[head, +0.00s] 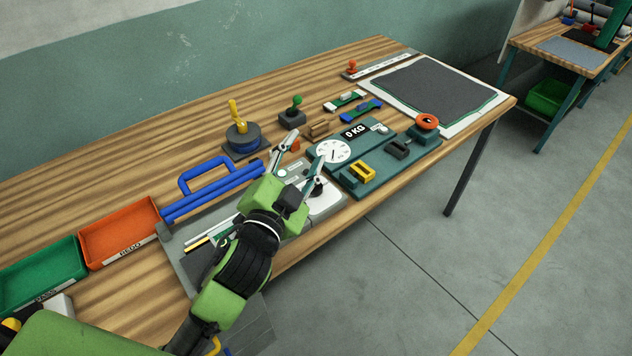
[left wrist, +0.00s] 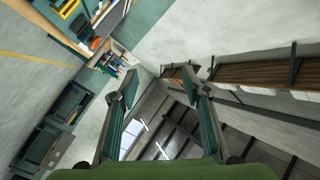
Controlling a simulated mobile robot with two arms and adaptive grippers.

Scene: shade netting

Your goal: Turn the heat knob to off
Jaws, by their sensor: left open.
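A black knob (head: 315,190), which looks like the heat knob, sits on a pale panel (head: 325,205) at the table's front edge. My left arm partly covers this panel, and the knob's pointer and markings are too small to read. My left gripper (head: 306,149) is open and empty, with its fingers reaching up past the panel and one finger crossing in front of it close to the knob. I cannot tell whether it touches. The left wrist view shows the spread fingers (left wrist: 160,88) with nothing between them and no knob. My right gripper is not in view.
A teal scale (head: 365,150) with a white dial stands just right. A yellow-handled device (head: 241,135) stands behind. Open floor lies in front.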

